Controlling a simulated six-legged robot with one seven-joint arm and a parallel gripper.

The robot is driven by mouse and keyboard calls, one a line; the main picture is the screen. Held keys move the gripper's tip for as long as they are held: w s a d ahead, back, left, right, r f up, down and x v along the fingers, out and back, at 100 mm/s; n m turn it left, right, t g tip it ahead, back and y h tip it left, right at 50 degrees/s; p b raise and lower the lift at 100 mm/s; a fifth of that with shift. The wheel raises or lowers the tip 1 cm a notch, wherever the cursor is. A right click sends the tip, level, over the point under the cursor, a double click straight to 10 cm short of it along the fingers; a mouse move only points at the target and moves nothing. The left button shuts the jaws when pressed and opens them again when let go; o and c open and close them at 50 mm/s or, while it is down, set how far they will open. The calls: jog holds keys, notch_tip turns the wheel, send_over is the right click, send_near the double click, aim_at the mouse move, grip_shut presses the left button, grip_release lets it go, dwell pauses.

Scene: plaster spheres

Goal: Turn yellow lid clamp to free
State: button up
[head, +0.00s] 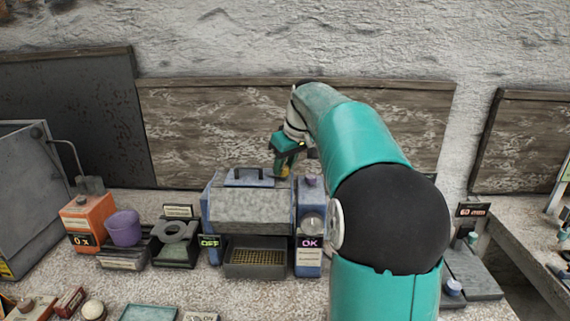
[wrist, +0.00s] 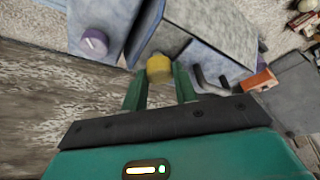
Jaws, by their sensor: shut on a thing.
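The yellow lid clamp (wrist: 159,67) shows in the wrist view between the tips of my gripper (wrist: 160,82). My gripper is shut on it. In the head view my gripper (head: 283,166) comes down at the back right of the blue-grey machine (head: 245,208), and only a little of the yellow clamp (head: 284,172) shows there. The machine's grey lid has a dark handle (head: 249,174), also seen in the wrist view (wrist: 210,84). My teal arm hides the area to the right of the machine.
A purple knob (wrist: 95,42) sits on the block beside the lid. A wooden board (head: 215,125) is close behind.

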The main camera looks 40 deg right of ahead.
jog(key=m, duration=0.1)
jog(key=m+h, duration=0.1)
jog(key=m, duration=0.2)
jog(key=shift+w+a+m+h, duration=0.1)
jog(key=shift+a+m+h, duration=0.15)
jog(key=shift+m+h, duration=0.15)
jog(key=m, duration=0.2)
jog(key=m+g+h, duration=0.1)
jog(key=m, duration=0.1)
jog(key=shift+a+m+h, duration=0.1)
jog(key=shift+m+h, duration=0.2)
jog(key=m+g, duration=0.1)
jog(key=m, duration=0.2)
jog(key=shift+w+m+h, duration=0.15)
jog(key=shift+m+h, duration=0.15)
jog(key=shift+h, duration=0.1)
jog(key=shift+m+g+h, duration=0.3)
jog(key=shift+m+g, duration=0.6)
jog(key=shift+m, duration=1.4)
jog(key=o, duration=1)
jog(key=shift+c, duration=0.2)
